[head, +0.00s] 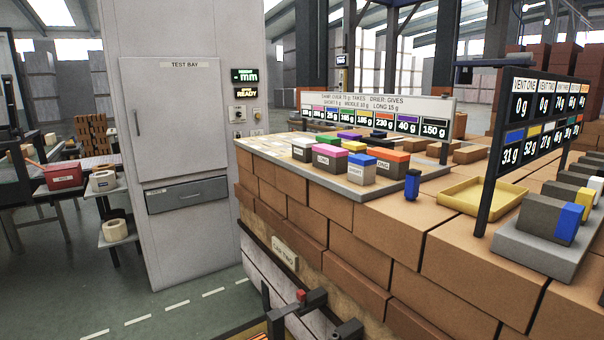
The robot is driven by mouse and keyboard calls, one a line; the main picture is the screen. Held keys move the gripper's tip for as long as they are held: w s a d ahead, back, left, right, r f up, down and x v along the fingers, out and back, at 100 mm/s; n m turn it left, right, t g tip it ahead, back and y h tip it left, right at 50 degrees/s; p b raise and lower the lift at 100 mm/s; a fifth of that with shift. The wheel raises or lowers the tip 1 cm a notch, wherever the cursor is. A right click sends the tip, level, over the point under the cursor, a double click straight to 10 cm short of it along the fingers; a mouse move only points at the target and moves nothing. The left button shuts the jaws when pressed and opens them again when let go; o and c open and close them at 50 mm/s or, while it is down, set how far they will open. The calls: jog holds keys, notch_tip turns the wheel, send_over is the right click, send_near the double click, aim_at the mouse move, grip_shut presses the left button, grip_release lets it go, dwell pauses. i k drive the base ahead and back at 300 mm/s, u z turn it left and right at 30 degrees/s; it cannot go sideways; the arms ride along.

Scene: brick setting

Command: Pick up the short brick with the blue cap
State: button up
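The short brick with the blue cap (362,170) stands at the front of a group of capped bricks on top of the brick stack. It is a light grey block with a front label that seems to read SHORT, and its top is blue. Beside it on the left is a grey brick with a pink cap (329,159). Behind it on the right is one with an orange cap (386,162), labelled LONG. A small dark upright block with a blue part (412,185) stands apart to the right. My gripper is not in view.
A yellow tray (485,196) lies right of the bricks. A dark signboard on posts (485,165) rises near it, beside a grey slab (535,252) bearing capped bricks. A long price board (376,112) stands behind. Dark bars with a red piece (300,296) jut out low in front.

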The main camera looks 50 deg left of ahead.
aim_at(361, 167)
jog(key=u, duration=1.75)
jog(key=i, duration=0.75)
jog(key=u, duration=0.1)
